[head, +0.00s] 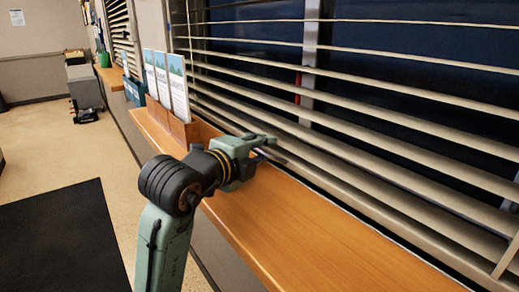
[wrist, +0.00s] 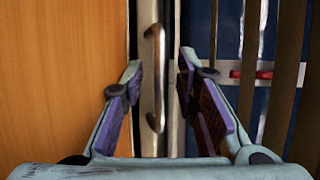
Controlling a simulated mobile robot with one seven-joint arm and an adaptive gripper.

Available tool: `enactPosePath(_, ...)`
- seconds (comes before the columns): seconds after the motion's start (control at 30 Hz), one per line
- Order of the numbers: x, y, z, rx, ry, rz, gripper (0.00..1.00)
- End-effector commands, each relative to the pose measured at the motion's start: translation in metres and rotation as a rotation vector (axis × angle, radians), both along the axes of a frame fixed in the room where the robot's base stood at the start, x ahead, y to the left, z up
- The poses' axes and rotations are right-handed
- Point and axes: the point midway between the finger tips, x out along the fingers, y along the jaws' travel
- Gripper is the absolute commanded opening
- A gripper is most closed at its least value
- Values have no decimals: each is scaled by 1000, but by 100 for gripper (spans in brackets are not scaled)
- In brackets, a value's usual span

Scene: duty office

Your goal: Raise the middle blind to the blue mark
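The blind (head: 340,150) with pale slats covers the window along the right and is lowered close to the wooden sill. My gripper (head: 268,146) is at the blind's lower edge, just above the sill. In the wrist view my gripper (wrist: 160,62) is open, its two fingers on either side of a metal handle (wrist: 160,78) on the pale bottom rail (wrist: 146,60). I see a gap between the handle and each finger. A red mark (head: 298,86) sits on the upright metal strip behind the slats; it also shows in the wrist view (wrist: 262,75). I see no blue mark.
The wooden sill (head: 300,235) runs beneath the blind and is bare in front of my gripper. Upright leaflets (head: 178,88) in a wooden holder stand on it behind my arm. Another blind (head: 120,30) hangs farther left. A dark mat (head: 65,240) lies on the open floor.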

Motion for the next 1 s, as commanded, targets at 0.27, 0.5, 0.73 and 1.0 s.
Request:
enactPosePath(0.27,0,0,0,0,0,0,10)
enactPosePath(0.5,0,0,0,0,0,0,0)
enactPosePath(0.73,0,0,0,0,0,0,0)
enactPosePath(1.0,0,0,0,-1,1,0,0)
